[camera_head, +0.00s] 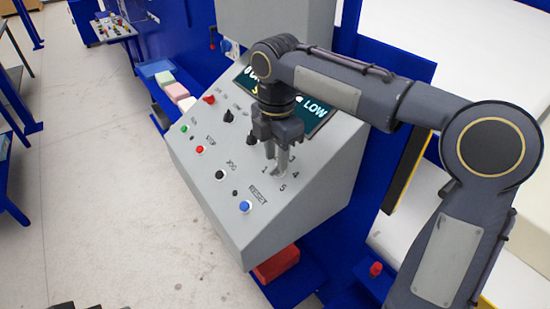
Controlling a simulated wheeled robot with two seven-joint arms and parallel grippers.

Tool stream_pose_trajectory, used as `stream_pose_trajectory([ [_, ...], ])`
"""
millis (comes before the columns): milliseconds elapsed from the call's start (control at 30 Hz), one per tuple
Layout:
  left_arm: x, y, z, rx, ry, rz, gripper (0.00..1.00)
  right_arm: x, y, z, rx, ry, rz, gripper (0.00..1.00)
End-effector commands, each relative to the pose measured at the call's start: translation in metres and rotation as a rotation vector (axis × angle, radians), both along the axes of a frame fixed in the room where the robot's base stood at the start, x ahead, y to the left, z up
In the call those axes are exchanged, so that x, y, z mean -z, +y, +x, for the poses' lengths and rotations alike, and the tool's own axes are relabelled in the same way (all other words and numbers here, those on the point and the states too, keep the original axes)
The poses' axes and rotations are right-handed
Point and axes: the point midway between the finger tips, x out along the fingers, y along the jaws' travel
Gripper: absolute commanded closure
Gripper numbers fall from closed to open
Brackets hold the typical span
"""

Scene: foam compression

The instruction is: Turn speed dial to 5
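The grey sloped control panel (222,180) stands in the middle of the view. The speed dial's printed numbers 1, 3, 4 and 5 (282,188) show around my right gripper's fingertips. The dial itself is hidden behind the fingers, so I cannot see where it points. My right gripper (278,168) reaches down onto the dial's place with its fingers close together. I cannot tell whether they are closed on the dial. Of my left arm, at most a dark sliver shows at the bottom left edge.
A red knob (209,99), black knobs (228,116), and green, red (200,149), black and blue (245,207) buttons sit close by on the panel. A display (318,107) reading LOW is partly behind my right arm. Coloured foam blocks (177,91) lie behind left.

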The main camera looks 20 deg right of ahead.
Motion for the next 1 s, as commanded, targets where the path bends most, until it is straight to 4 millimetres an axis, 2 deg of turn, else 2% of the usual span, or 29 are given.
stream_pose_trajectory([
  [200,-0.001,0.0,0.0,0.0,0.0,0.0,0.64,0.02,0.0,0.0,0.002,0.0,0.0,0.69],
  [467,-0.001,0.0,0.0,0.0,0.0,0.0,0.64,0.022,0.0,0.0,0.002,-0.001,0.0,0.69],
  [700,-0.001,0.0,0.0,0.0,0.0,0.0,0.64,0.021,0.0,0.0,0.002,-0.001,0.0,0.98],
  [1000,0.004,0.0,0.0,0.0,0.0,0.0,0.64,0.022,0.0,-0.001,0.033,-0.019,0.006,0.98],
])
